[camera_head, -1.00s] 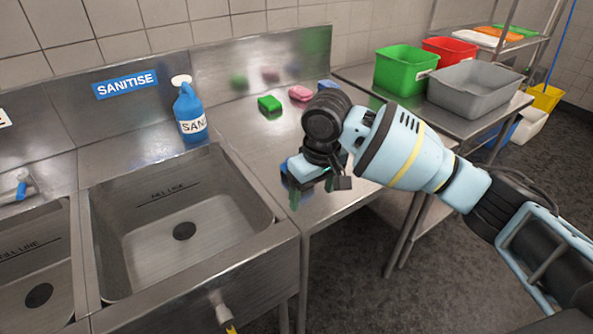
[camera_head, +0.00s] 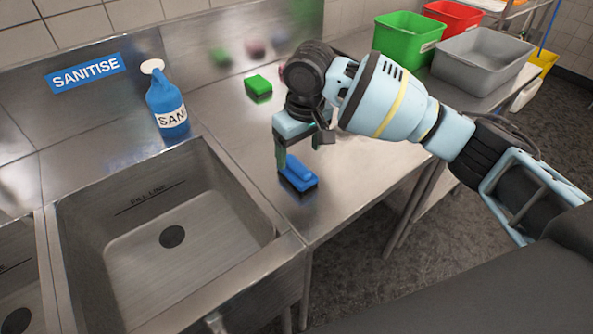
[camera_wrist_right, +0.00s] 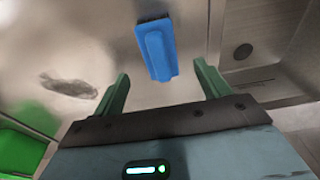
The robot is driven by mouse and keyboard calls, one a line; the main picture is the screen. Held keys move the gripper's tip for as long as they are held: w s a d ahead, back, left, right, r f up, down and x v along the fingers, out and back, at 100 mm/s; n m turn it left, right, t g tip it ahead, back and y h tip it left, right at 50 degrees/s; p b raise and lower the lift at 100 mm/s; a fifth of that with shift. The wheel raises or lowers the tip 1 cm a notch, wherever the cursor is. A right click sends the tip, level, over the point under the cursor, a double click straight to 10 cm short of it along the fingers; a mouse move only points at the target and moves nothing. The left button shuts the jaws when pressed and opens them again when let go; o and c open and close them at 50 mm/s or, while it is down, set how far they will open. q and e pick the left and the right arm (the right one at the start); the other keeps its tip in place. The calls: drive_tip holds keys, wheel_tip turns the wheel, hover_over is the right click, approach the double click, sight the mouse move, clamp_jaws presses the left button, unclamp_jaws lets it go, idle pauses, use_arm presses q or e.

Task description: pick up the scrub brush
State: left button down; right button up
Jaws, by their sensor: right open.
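The blue scrub brush (camera_head: 298,174) lies on the steel counter to the right of the sink, near the counter's front edge. In the right wrist view the brush (camera_wrist_right: 157,52) lies ahead of the fingertips, roughly centred between them, with dark bristles along its far edge. My right gripper (camera_head: 302,150) is open and empty, just above and behind the brush in the head view. Its two green fingers (camera_wrist_right: 162,72) are spread apart in the wrist view. The brush is not between the fingers. My left gripper is not in view.
A green block (camera_head: 258,86) lies farther back on the counter. The sink (camera_head: 165,215) opens to the left, with a blue sanitiser bottle (camera_head: 165,100) behind it. Green (camera_head: 405,38) and grey (camera_head: 480,60) tubs stand on the table at right. Bare counter surrounds the brush.

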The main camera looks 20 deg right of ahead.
sight(298, 164)
drive_tip(key=shift+w+f, duration=0.15)
drive_tip(key=shift+f, duration=0.6)
drive_tip(key=shift+w+f, duration=0.15)
drive_tip(key=shift+f, duration=0.3)
drive_tip(key=shift+w+a+f, duration=0.1)
drive_tip(key=shift+f, duration=1.05)
drive_tip(key=shift+w+f, duration=0.1)
drive_tip(key=shift+f, duration=1.05)
drive_tip(key=shift+c, duration=0.2)
drive_tip(key=c, duration=1)
drive_tip(key=shift+r, duration=0.15)
